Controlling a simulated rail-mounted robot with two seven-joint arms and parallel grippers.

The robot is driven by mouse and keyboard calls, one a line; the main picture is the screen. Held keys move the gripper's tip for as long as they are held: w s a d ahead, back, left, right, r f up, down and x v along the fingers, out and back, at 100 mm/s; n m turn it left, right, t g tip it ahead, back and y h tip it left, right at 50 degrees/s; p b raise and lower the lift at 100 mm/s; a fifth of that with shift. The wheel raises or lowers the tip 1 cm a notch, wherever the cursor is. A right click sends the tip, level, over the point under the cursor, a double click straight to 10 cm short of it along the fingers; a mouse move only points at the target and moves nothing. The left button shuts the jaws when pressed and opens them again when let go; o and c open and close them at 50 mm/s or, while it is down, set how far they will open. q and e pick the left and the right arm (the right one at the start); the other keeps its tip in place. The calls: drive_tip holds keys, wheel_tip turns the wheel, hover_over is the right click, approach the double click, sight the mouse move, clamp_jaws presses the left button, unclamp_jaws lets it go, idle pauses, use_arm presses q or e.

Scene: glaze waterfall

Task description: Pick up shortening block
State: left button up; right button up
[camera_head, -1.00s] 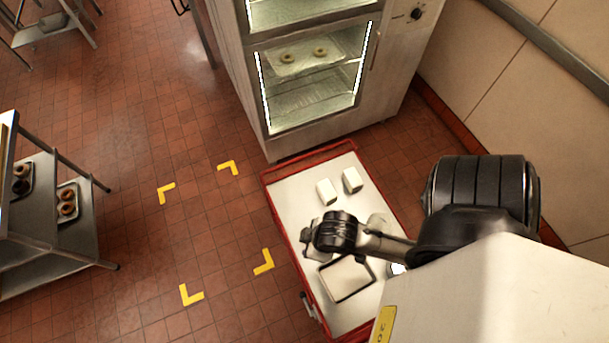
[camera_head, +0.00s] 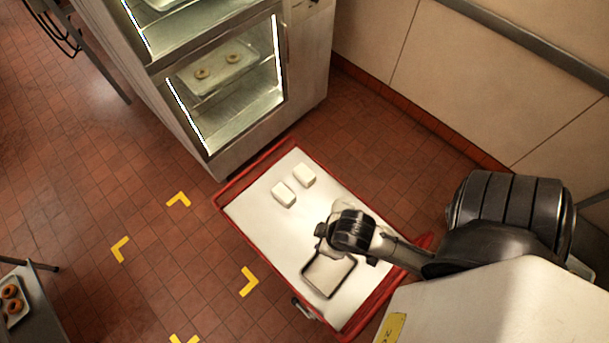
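Two white blocks, the likely shortening blocks, sit on the white top of a red-edged cart (camera_head: 262,222). The nearer-left block is at the left (camera_head: 283,194) and the other block (camera_head: 304,175) stands just beside it, toward the upper right. My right gripper (camera_head: 322,243) comes in from the right over the cart, on the near side of the blocks and apart from them. It hangs by the far edge of a shallow tray (camera_head: 328,272). Its fingers are small and dark, partly hidden by the wrist, and their opening is unclear. My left gripper is out of view.
A glass-fronted cabinet (camera_head: 225,75) with doughnuts on a tray stands behind the cart. A wall (camera_head: 450,80) is on the right. Yellow corner marks (camera_head: 178,200) lie on the open tiled floor at left. A shelf with doughnuts (camera_head: 12,298) is at lower left.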

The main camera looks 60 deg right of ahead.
idle(0.3)
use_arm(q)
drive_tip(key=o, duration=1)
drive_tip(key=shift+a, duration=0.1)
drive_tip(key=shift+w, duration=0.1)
